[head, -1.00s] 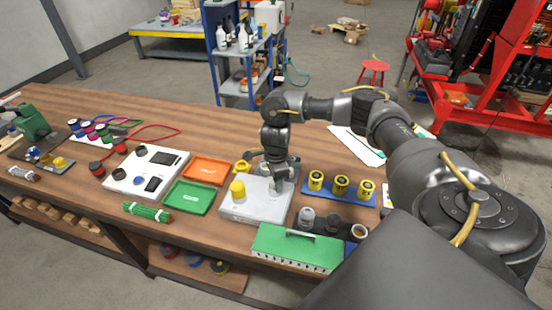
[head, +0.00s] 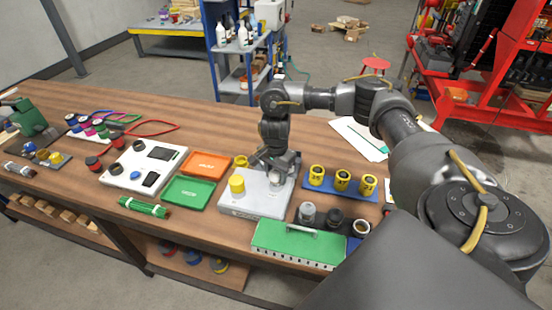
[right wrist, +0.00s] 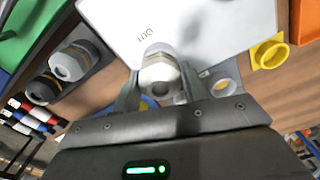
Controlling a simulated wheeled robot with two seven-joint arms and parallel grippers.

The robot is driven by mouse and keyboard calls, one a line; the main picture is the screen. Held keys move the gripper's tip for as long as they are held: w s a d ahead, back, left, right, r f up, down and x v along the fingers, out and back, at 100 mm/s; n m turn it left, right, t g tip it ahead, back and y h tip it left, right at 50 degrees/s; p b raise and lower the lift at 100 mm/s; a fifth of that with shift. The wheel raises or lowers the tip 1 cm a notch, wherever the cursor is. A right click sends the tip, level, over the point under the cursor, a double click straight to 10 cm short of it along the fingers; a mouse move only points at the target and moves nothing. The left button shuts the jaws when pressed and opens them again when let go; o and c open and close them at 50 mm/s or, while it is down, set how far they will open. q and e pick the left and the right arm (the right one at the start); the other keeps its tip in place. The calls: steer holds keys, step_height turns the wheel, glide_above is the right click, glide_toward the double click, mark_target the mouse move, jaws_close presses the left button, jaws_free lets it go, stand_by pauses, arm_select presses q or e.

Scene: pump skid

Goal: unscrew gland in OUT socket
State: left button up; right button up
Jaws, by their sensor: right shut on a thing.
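The pale grey pump block (head: 252,207) sits on the bench; its top shows the upside-down letters OUT in the right wrist view (right wrist: 205,25). My right gripper (head: 277,174) is over the block's right side, shut on a grey gland. In the right wrist view the gland (right wrist: 158,70) is a light grey hex piece between the two fingers, beside the OUT lettering. I cannot tell whether its thread still sits in the socket. A yellow cap (head: 236,184) stands on the block's left side. My left gripper is not in view.
A blue holder with three yellow numbered cylinders (head: 342,179) stands right of the block. Grey and black glands (head: 307,213) and a green case (head: 298,245) are in front. Green (head: 188,192) and orange (head: 206,166) trays lie left. A yellow ring (head: 240,161) is close behind.

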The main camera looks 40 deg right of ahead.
steer(key=shift+n, duration=0.9)
steer(key=o, duration=1)
steer(key=shift+o, duration=0.2)
step_height(320, 180, up, 11)
steer(key=shift+f+p, duration=0.1)
steer(key=shift+p, duration=0.2)
